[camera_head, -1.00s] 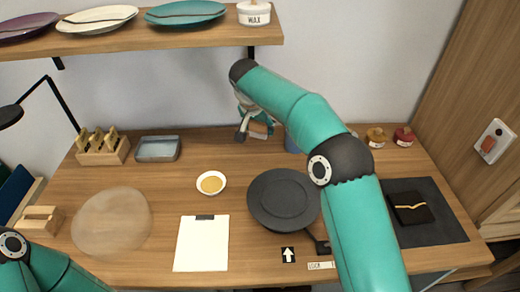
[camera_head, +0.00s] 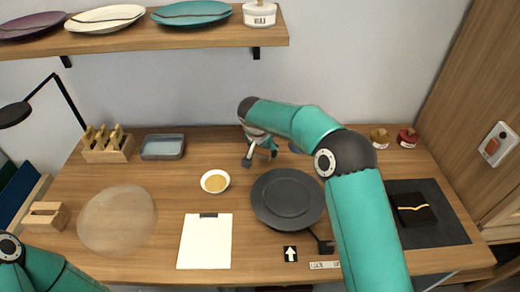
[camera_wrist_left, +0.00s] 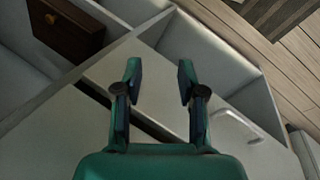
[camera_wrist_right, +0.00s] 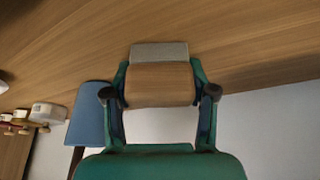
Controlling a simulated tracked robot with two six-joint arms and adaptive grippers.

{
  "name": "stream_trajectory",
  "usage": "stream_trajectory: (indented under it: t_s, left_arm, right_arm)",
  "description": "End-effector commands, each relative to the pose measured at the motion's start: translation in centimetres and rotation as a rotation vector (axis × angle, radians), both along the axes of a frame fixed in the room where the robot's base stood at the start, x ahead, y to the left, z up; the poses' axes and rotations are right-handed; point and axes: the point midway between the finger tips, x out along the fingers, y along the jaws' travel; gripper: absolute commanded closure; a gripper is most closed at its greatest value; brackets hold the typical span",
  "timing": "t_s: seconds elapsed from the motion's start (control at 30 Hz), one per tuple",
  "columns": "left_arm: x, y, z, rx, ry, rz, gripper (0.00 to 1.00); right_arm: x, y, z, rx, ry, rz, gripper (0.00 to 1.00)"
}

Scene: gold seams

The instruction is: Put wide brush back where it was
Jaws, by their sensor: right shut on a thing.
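My right gripper (camera_head: 260,160) is over the back middle of the wooden table, behind the black pan. In the right wrist view, the right gripper (camera_wrist_right: 160,95) is shut on the wide brush (camera_wrist_right: 160,86), a broad wooden block with a pale grey bristle end. The bristles point at the table; I cannot tell whether they touch it. In the head view the brush is mostly hidden by the gripper. My left gripper (camera_wrist_left: 158,78) is open and empty in the left wrist view, above grey open compartments; only its arm shows in the head view.

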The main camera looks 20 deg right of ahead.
Motion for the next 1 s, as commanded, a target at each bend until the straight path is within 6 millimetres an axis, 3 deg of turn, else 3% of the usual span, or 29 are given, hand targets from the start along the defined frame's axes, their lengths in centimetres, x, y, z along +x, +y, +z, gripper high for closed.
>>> stream_trajectory:
  t_s: [0.07,0.1,0.27,0.7,1.0]
  left_arm:
    - [0.0,0.0,-0.3,0.000,0.000,0.000,0.60]
    - [0.0,0.0,-0.3,0.000,0.000,0.000,0.60]
    - [0.0,0.0,-0.2,0.000,0.000,0.000,0.60]
    - [0.0,0.0,-0.1,0.000,0.000,0.000,0.60]
    - [0.0,0.0,-1.0,0.000,0.000,0.000,0.60]
  right_arm:
    - [0.0,0.0,-0.2,0.000,0.000,0.000,0.72]
    - [0.0,0.0,-0.2,0.000,0.000,0.000,0.42]
    - [0.0,0.0,-0.1,0.000,0.000,0.000,0.19]
    - [-0.1,0.2,0.5,0.000,-0.002,0.002,0.19]
    - [-1.6,1.5,5.2,0.001,-0.005,0.003,0.19]
